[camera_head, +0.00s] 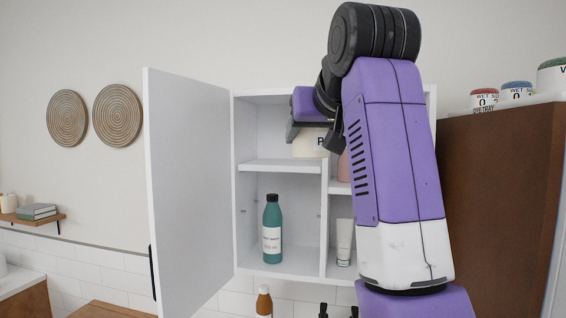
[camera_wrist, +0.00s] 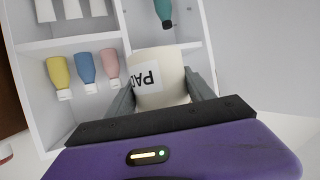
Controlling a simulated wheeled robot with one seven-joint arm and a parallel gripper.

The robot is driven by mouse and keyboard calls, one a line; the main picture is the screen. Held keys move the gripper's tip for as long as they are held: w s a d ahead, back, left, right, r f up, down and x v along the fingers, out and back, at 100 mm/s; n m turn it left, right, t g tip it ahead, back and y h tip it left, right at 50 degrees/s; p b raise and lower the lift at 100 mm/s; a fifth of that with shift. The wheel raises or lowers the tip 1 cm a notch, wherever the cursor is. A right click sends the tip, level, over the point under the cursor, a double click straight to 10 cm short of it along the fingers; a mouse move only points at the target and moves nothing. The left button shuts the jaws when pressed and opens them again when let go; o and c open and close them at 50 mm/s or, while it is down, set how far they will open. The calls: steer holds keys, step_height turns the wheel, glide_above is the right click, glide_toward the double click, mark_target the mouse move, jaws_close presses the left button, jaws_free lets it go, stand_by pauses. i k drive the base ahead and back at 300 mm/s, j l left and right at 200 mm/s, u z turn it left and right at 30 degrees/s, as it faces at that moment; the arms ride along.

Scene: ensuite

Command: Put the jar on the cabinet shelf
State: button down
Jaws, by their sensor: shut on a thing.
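A cream jar with a white label (camera_head: 303,147) is between the fingers of my gripper (camera_head: 312,138), which is shut on it. The wrist view shows the jar (camera_wrist: 158,92) with a finger on each side. The white wall cabinet (camera_head: 235,215) stands open, its door (camera_head: 190,200) swung out to the left. In the head view the jar appears at the upper left compartment, just above the cabinet shelf (camera_head: 280,166). I cannot tell whether its base touches the shelf. My arm hides much of the cabinet's right side.
A teal bottle (camera_head: 272,230) stands in the lower left compartment, and a white tube (camera_head: 344,242) at lower right. Pink (camera_wrist: 109,64), blue (camera_wrist: 85,66) and yellow (camera_wrist: 58,72) bottles fill part of the right side. A brown cabinet (camera_head: 505,210) bounds the right.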

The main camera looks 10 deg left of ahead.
mark_target(285, 162)
steer(key=i+j, duration=0.2)
steer(key=i, duration=0.3)
steer(key=i+j, duration=0.25)
steer(key=i, duration=0.25)
